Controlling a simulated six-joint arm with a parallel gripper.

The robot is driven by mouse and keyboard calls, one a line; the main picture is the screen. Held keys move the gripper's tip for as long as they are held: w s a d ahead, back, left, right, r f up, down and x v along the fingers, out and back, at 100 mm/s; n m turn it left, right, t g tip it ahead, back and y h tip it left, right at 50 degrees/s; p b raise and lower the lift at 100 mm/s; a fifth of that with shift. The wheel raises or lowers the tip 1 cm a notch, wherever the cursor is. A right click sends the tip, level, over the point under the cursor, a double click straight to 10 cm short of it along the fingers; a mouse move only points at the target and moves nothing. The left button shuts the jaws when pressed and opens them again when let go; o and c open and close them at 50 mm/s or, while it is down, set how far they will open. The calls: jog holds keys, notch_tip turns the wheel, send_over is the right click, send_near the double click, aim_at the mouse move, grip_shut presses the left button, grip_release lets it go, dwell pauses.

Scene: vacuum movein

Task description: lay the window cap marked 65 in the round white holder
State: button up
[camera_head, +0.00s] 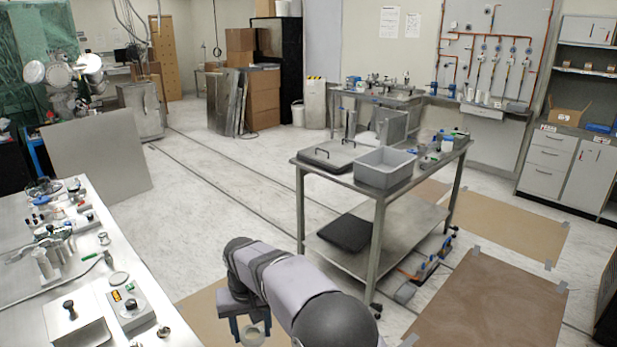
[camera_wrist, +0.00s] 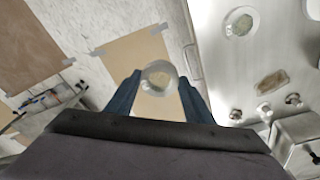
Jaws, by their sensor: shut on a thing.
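My gripper (camera_wrist: 159,88) shows in the wrist view with its two blue fingers shut on a round window cap (camera_wrist: 159,66) with a pale rim and a see-through centre. No number can be read on it. In the head view my gripper (camera_head: 250,328) and the cap (camera_head: 252,337) hang over the floor, right of the steel bench and apart from it. A round pale piece (camera_wrist: 241,20) lies on the bench in the wrist view, and a pale disc (camera_head: 118,278) lies there in the head view. I cannot tell whether either is the white holder.
The steel bench (camera_head: 30,297) at left carries a lidded box (camera_head: 75,325), a control box (camera_head: 130,307) and several metal fittings. Small knobs (camera_wrist: 235,115) stand near its edge in the wrist view. A cart (camera_head: 345,176) with a grey tub (camera_head: 384,168) stands beyond my arm.

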jog(key=s+d+f+m, duration=0.1)
jog(key=s+d+f, duration=0.1)
jog(key=d, duration=0.7)
jog(key=s+d+f+m, duration=0.1)
jog(key=s+d, duration=0.3)
jog(key=d, duration=0.6)
jog(key=s+d+f+m, duration=0.1)
jog(key=s+d, duration=0.3)
jog(key=d, duration=0.5)
jog(key=shift+d+f, duration=0.3)
jog(key=shift+f, duration=0.55)
